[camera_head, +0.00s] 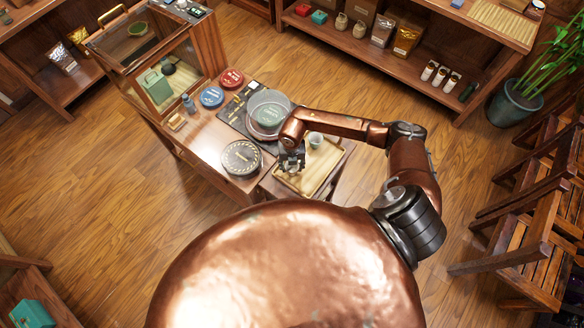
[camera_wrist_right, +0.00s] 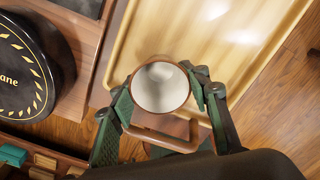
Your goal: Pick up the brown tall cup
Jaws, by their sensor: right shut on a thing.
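The brown tall cup (camera_wrist_right: 160,87) shows from above in the right wrist view, with a pale inside and a thin brown rim. My right gripper (camera_wrist_right: 161,92) is shut on it, one green finger on each side. In the head view my right gripper (camera_head: 292,160) is over the left part of a wooden tray (camera_head: 329,176), and it mostly hides the cup. The tray also shows in the wrist view (camera_wrist_right: 225,45). I cannot tell whether the cup touches the tray or is clear of it. My left gripper is not in view.
A pale green cup (camera_head: 316,140) stands on the tray near its back. Left of it are a round black tin (camera_head: 241,158), a glass bowl (camera_head: 268,112), blue (camera_head: 212,97) and red (camera_head: 231,78) round tins. A glass cabinet (camera_head: 165,75) stands at the back left.

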